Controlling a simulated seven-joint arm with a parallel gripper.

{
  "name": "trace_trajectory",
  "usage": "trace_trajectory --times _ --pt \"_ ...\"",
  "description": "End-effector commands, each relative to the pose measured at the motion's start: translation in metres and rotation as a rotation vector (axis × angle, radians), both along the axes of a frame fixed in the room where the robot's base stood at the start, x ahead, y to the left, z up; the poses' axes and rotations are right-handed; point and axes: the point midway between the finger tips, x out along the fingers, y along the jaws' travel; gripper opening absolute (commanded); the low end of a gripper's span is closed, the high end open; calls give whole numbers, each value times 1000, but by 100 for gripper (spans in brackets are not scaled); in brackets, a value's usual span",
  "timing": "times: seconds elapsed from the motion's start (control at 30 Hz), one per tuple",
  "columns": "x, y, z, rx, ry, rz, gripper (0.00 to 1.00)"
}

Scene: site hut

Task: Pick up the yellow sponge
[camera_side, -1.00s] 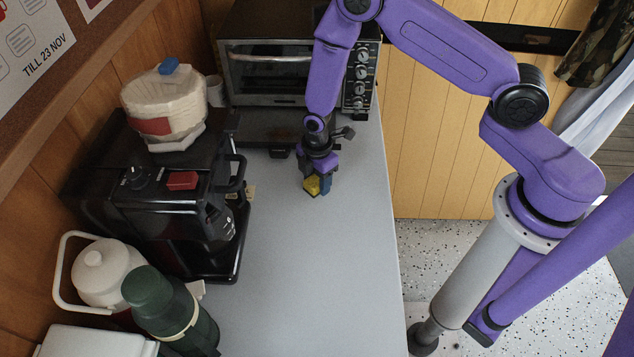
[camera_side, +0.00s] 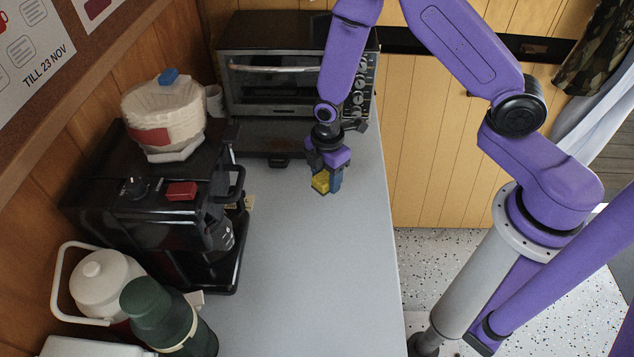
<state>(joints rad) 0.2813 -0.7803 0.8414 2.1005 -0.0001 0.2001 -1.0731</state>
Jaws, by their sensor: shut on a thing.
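The yellow sponge (camera_side: 320,182) is a small yellow block held at the fingertips of my gripper (camera_side: 327,183). My gripper is shut on it, over the grey worktop (camera_side: 310,270) in front of the toaster oven. One finger shows at the right of the sponge, and part of the sponge is hidden by the gripper. The sponge looks raised off the worktop, but the size of the gap is hard to tell from this angle.
A toaster oven (camera_side: 290,80) stands behind the gripper. The worktop's front and right are clear.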

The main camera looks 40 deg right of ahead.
Motion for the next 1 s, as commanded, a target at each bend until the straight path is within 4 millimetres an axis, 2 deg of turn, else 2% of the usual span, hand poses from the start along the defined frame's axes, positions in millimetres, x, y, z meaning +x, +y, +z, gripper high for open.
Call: trace_trajectory --times 0.13,0.3,0.5,0.7,0.83,1.0 --pt "-21 -6 27 2 -3 0 17" --pt "-56 -15 43 0 -1 1 17" --pt "-89 -25 58 0 -1 2 17" --pt "-102 -29 63 0 -1 1 17" --pt "-105 -31 66 1 -2 -24 17" --pt "-94 -38 73 3 -3 -206 17"
